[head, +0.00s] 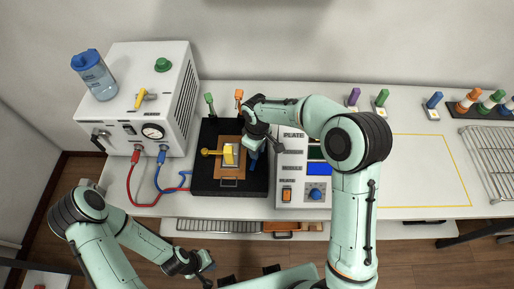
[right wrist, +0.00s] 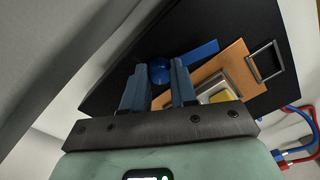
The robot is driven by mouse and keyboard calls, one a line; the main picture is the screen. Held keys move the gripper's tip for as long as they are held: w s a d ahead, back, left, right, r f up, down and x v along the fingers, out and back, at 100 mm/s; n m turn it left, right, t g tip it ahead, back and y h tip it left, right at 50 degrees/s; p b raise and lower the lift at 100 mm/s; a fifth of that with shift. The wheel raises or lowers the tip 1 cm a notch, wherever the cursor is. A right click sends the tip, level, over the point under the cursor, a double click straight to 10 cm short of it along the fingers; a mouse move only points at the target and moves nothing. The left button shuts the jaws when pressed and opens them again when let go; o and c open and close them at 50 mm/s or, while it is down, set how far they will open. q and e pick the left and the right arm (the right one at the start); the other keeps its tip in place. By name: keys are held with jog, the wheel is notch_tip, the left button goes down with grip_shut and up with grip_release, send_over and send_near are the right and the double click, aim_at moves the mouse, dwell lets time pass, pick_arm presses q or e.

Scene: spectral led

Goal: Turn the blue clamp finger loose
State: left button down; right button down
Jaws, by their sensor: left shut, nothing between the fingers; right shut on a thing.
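The blue clamp finger (right wrist: 198,51) lies on a black base plate (head: 205,172). Its round blue knob (right wrist: 159,72) is between the fingers of my right gripper (right wrist: 158,66), which is shut on it. In the head view, part of the blue clamp finger (head: 254,160) shows below my right gripper (head: 256,146), at the right side of the orange-brown plate; the wrist hides the rest. My left gripper (head: 207,268) is shut and empty, low in front of the table, away from the base.
The orange-brown plate (head: 229,183) carries a yellow-topped block and a handle. Green (head: 209,99) and orange (head: 239,95) pieces stand behind the base. A white chiller box (head: 155,112) with red and blue hoses is left; a grey instrument (head: 291,165) is right. A yellow-outlined area (head: 430,170) is clear.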

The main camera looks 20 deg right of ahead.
pick_arm(q)
jog(key=shift+w+r, duration=0.15)
jog(key=shift+r, duration=0.05)
pick_arm(e)
jog(key=shift+n, duration=0.5)
jog(key=c, duration=0.9)
grip_release()
jog(key=shift+r, duration=0.1)
pick_arm(q)
jog(key=shift+w+r+p, duration=0.65)
jog(key=shift+r, duration=0.05)
pick_arm(e)
notch_tip(320, 180, up, 13)
jog(key=shift+r, duration=0.15)
